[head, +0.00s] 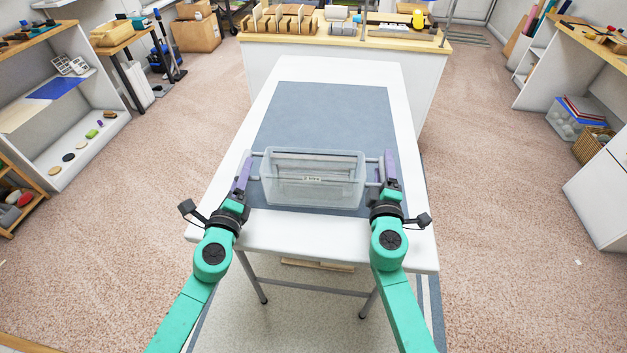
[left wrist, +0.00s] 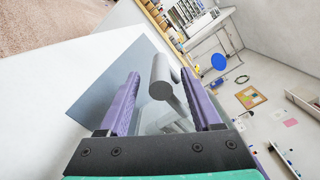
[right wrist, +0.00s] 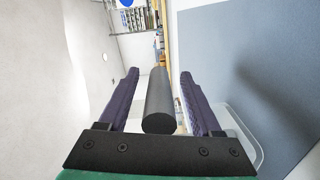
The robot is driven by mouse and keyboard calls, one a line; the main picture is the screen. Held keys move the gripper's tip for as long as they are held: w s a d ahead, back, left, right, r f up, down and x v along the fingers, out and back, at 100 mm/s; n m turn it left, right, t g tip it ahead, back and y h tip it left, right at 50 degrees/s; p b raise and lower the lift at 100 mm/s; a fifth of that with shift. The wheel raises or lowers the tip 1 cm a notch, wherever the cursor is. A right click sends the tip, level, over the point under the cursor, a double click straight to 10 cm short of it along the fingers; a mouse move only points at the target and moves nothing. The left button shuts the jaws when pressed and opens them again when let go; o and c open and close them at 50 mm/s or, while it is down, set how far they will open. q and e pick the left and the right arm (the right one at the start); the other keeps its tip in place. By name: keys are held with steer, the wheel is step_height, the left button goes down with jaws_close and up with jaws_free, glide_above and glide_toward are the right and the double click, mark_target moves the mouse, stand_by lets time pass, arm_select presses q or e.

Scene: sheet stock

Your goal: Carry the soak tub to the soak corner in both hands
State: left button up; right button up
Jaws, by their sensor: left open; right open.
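The soak tub (head: 313,190) is a clear, box-shaped tub with a small label on its front and a bar handle at each end. It stands on the blue-grey mat (head: 325,110) on the white table. My left gripper (head: 246,172) is open at the tub's left end. In the left wrist view the grey handle bar (left wrist: 162,82) lies between the open fingers (left wrist: 162,100). My right gripper (head: 388,168) is open at the right end. In the right wrist view the dark handle bar (right wrist: 159,105) lies between the open fingers (right wrist: 160,95). Neither gripper is closed on a handle.
The white table (head: 270,235) has free mat beyond the tub. A counter with a wooden top (head: 350,42) stands behind it, holding racks and tools. Shelves line the left (head: 75,125) and right sides. A cardboard box (head: 197,32) sits at back left. Floor is open on both sides.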

arm_select(q)
steer(key=shift+w+d, duration=0.1)
steer(key=shift+w, duration=0.4)
arm_select(e)
steer(key=shift+w+d, duration=0.1)
steer(key=shift+w, duration=0.4)
arm_select(q)
jaws_close()
arm_select(e)
jaws_close()
stand_by(0.4)
